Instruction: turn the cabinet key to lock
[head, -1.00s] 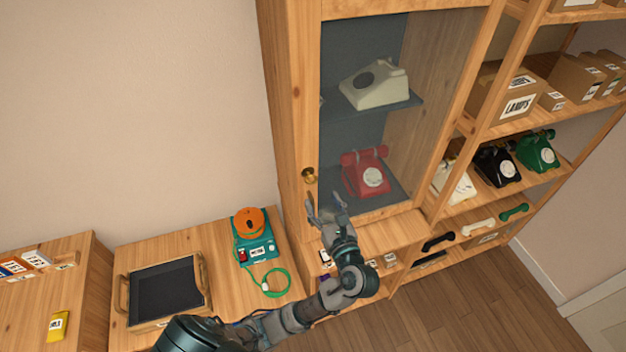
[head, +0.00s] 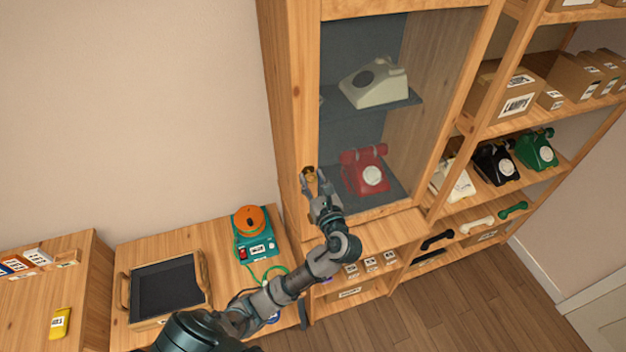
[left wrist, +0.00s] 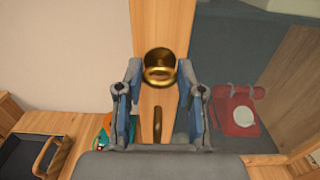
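The brass key (left wrist: 158,73) sits in the wooden door frame of the glass-fronted cabinet (head: 306,60); it also shows as a small brass shape in the head view (head: 308,174). In the left wrist view its round brass part lies between the fingertips, with a narrow brass piece below it on the frame. My left gripper (head: 314,178) is open, one finger on each side of the brass part, with gaps visible in the left wrist view (left wrist: 160,78). I cannot tell the depth between fingers and key. The cabinet door looks closed. My right gripper is not in view.
Behind the glass stand a red phone (head: 364,172) and a cream phone (head: 374,82). A teal device with an orange top (head: 254,234) and a dark tray (head: 167,290) are on the lower counter at left. Open shelves with phones and boxes (head: 505,90) stand at right.

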